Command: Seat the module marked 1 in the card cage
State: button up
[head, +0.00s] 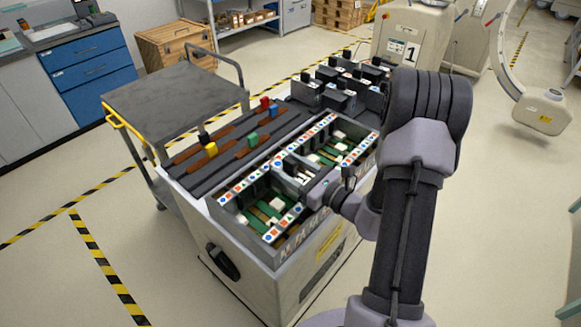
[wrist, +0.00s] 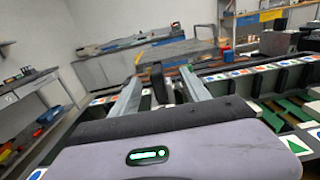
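The card cage (head: 228,213) is the open top of the grey cart, with green boards inside and rails of blue, red and green symbols. My gripper (head: 290,172) is low over the middle of the cage. In the wrist view its two fingers (wrist: 162,88) stand apart. A dark upright handle (wrist: 157,80) shows between or just beyond the fingertips, with gaps on both sides. What is below that handle is hidden. Several grey modules with black handles (head: 306,92) stand at the cart's far end. I cannot read a mark 1 on any module.
Red, green, blue and yellow pieces (head: 210,150) sit on dark brown-striped rails beside the cage. A dark-topped trolley (head: 170,95) stands left of the cart. A machine with a "1" sign (head: 410,50) is behind.

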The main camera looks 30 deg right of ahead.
jog(key=p+v, duration=0.4)
jog(key=v, duration=1.3)
jog(key=shift+s, duration=0.2)
jog(key=shift+r, duration=0.1)
